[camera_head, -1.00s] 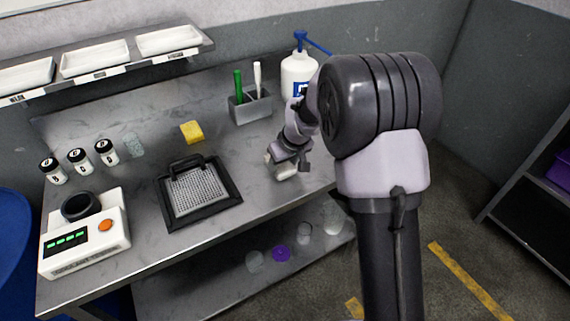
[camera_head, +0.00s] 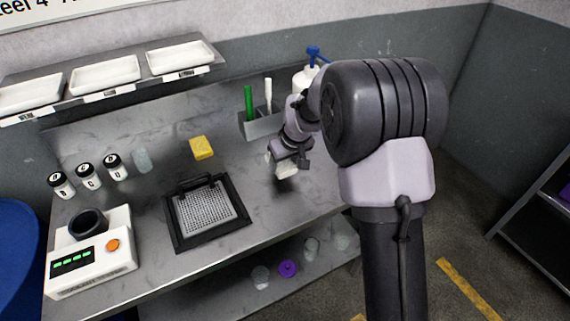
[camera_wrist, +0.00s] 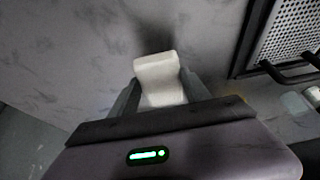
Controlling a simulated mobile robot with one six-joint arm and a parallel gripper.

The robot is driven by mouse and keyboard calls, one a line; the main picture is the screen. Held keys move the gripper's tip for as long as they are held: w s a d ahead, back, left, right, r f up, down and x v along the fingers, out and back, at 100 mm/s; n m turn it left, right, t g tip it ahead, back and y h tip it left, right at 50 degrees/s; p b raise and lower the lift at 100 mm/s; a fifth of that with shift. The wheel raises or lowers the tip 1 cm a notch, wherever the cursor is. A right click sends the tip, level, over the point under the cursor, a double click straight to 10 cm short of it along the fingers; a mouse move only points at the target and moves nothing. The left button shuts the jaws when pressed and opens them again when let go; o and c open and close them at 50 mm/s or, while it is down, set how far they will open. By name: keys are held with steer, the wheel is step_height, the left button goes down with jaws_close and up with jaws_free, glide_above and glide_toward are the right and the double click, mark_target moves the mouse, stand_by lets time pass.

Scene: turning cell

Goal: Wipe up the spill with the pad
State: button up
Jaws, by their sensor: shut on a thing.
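My gripper (camera_head: 288,160) is shut on a white pad (camera_head: 287,170), over the right part of the grey metal bench (camera_head: 150,215). The pad also shows between the fingers in the wrist view (camera_wrist: 160,78), with a dark shadow beside it. I cannot tell for sure whether the pad touches the bench. A pale, see-through bluish patch (camera_head: 141,160) shows on the bench right of the jars; it may be the spill, but it is too small to be sure. A yellow sponge-like block (camera_head: 201,148) lies apart from my gripper.
A black-framed mesh tray with a handle (camera_head: 207,210) lies mid-bench. A scale (camera_head: 90,255) and three lidded jars (camera_head: 88,177) stand left. A grey holder (camera_head: 262,124) and a white bottle (camera_head: 303,78) stand behind my gripper. A shelf with white trays (camera_head: 106,74) hangs above.

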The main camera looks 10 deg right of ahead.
steer(key=shift+r+p, duration=1.3)
steer(key=shift+r, duration=0.8)
